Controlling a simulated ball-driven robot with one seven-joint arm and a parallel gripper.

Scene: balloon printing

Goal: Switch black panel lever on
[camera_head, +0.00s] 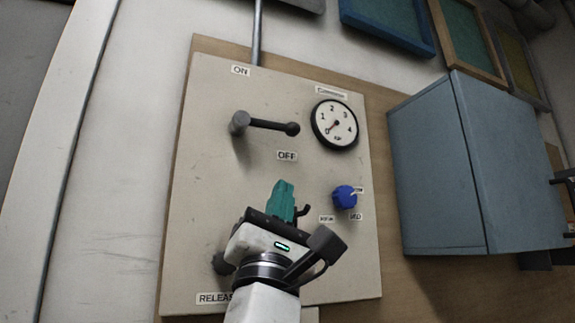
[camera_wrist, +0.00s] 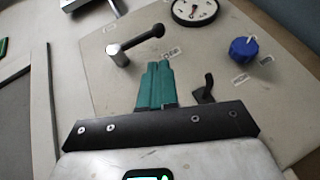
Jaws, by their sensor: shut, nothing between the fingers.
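The black panel lever (camera_head: 270,124) is on the upper left of a pale panel (camera_head: 200,200), between an ON label (camera_head: 240,70) above and an OFF label (camera_head: 287,155) below. Its arm points right, roughly level, from a grey pivot. In the wrist view the lever (camera_wrist: 140,42) lies just beyond the fingertips. My gripper (camera_head: 284,186) has teal fingers pressed together, with nothing between them. It is below the lever and the OFF label, apart from the lever. The wrist view also shows the shut fingers (camera_wrist: 157,68).
A round gauge (camera_head: 334,124) is right of the lever, its needle near 0. A blue knob (camera_head: 344,196) is right of my gripper. A dark part near the RELEASE label (camera_head: 213,298) is partly hidden by my arm. A blue-grey cabinet (camera_head: 480,170) stands to the right.

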